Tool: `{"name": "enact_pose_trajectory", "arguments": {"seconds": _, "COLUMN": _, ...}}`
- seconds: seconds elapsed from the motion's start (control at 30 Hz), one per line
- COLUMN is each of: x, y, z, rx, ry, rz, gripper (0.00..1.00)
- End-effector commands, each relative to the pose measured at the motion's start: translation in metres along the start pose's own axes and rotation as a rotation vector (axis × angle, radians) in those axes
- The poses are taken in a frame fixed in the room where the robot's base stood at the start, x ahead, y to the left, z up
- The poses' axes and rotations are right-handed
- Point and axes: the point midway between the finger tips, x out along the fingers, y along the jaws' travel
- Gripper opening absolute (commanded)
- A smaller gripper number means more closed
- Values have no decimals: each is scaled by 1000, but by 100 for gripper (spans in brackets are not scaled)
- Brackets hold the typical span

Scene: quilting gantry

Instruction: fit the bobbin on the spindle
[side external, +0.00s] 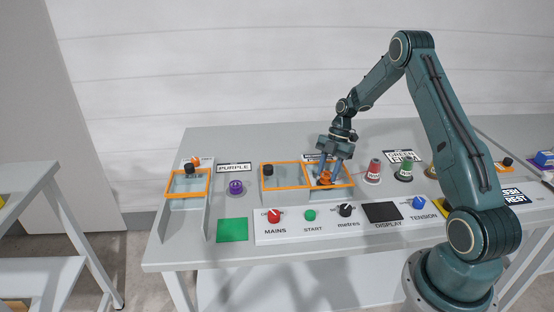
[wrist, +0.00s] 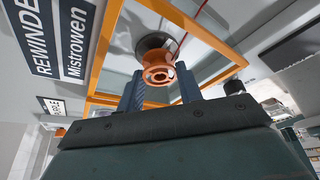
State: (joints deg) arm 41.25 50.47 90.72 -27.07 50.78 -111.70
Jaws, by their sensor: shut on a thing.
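My gripper (side external: 327,175) points down inside the right-hand orange-framed bay, whose orange frame (side external: 345,187) surrounds it. In the wrist view my gripper (wrist: 160,74) has one finger on each side of an orange bobbin (wrist: 158,74) and is shut on it. The bobbin also shows low between the fingers in the side view (side external: 326,179). A dark round part (wrist: 152,42) lies right behind the bobbin in the wrist view. I cannot tell whether this is the spindle, or whether the bobbin touches it or sits around it.
A rewinder sign (wrist: 62,38) lies beside the bay. A purple spool (side external: 236,187) stands left, between orange-framed bays. The control panel (side external: 328,230) with knobs runs along the front. A green pad (side external: 232,230) lies flat.

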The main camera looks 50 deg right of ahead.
Motion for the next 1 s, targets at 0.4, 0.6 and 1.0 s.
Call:
{"name": "enact_pose_trajectory", "arguments": {"seconds": 0.4, "x": 7, "y": 0, "z": 3, "rx": 0, "ry": -1, "rz": 0, "gripper": 15}}
{"name": "enact_pose_trajectory", "arguments": {"seconds": 0.6, "x": 8, "y": 0, "z": 4, "rx": 0, "ry": -1, "rz": 0, "gripper": 47}}
{"name": "enact_pose_trajectory", "arguments": {"seconds": 1.0, "x": 8, "y": 0, "z": 4, "rx": 0, "ry": -1, "rz": 1, "gripper": 61}}
